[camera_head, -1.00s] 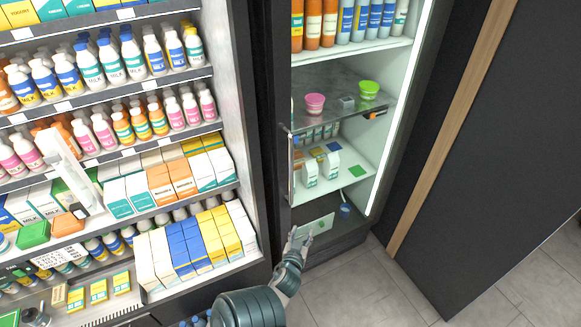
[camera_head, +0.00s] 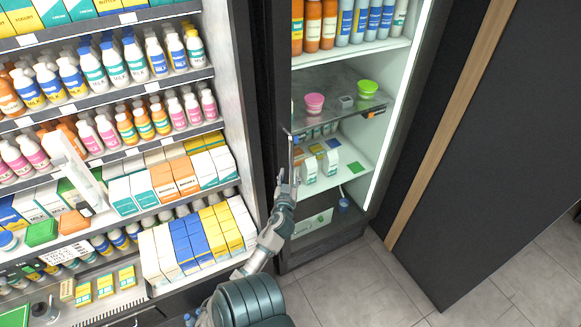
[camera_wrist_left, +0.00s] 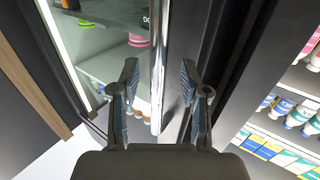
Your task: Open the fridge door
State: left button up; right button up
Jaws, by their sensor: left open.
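The fridge (camera_head: 345,250) stands right of centre in the head view. Its glass door (camera_head: 325,216) looks shut, with cups, bottles and cartons seen through it. A slim vertical metal handle (camera_head: 290,155) runs along the door's left edge. My left gripper (camera_head: 286,182) is at the lower part of the handle, open. In the left wrist view, the handle (camera_wrist_left: 158,60) passes between the two spread fingers of the gripper (camera_wrist_left: 159,68). Neither finger visibly presses on it; exact depth is hard to tell. My right gripper is not in view.
An open shelf unit (camera_head: 235,90) full of bottles and cartons stands close on the left, beside my left arm. A dark panel with a wooden strip (camera_head: 447,130) stands at the right. The tiled floor (camera_head: 350,290) in front of the fridge is clear.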

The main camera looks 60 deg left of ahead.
aim_at(291, 171)
pick_arm(q)
jog(key=shift+x, duration=1.65)
jog(key=shift+w+d+r, duration=0.1)
grip_shut()
